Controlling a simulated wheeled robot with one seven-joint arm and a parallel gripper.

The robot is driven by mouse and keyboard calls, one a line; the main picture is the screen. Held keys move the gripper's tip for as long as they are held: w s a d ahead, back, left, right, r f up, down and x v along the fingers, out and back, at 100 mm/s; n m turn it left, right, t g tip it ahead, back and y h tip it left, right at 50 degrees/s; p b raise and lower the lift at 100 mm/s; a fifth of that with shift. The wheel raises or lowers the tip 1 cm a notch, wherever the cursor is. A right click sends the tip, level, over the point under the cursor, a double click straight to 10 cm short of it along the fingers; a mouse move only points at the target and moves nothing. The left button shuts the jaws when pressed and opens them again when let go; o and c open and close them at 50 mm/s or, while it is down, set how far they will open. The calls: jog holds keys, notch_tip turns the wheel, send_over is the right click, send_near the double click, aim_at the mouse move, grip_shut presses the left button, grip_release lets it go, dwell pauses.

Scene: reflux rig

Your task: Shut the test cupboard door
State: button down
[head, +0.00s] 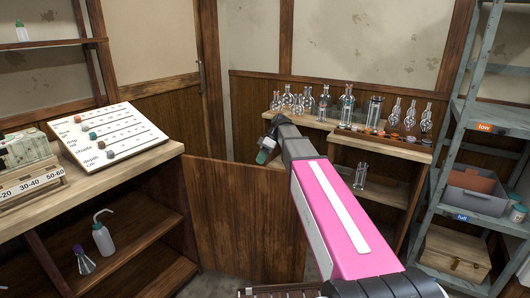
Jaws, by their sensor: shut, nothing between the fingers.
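A brown wooden door (228,215), which appears to be the test cupboard door, stands open. It juts out to the right from the far end of the left counter, and its face is towards me. The cupboard (150,232) under that counter is open at the front. My gripper (263,156) is small and partly hidden by my pink arm. It is shut and empty, pointing down near the door's top edge. I cannot tell whether it touches the door. My arm hides the door's right part.
The cupboard holds a wash bottle (103,236) and a small flask (83,262). A slanted board (108,133) with coloured knobs lies on the left counter (150,160). Glassware lines the back bench (395,147). A grey shelf rack (458,120) with a bin (473,190) stands right.

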aim_at(255, 169)
jog(key=shift+s+a+f, duration=0.4)
jog(key=shift+s+a, duration=0.1)
jog(key=shift+s, duration=0.25)
jog(key=shift+s+a+f, duration=0.35)
jog(key=shift+s+a, duration=0.1)
jog(key=shift+s, duration=0.35)
jog(key=shift+s+a+f, duration=0.4)
jog(key=shift+s+a, duration=0.1)
jog(key=shift+s, duration=0.25)
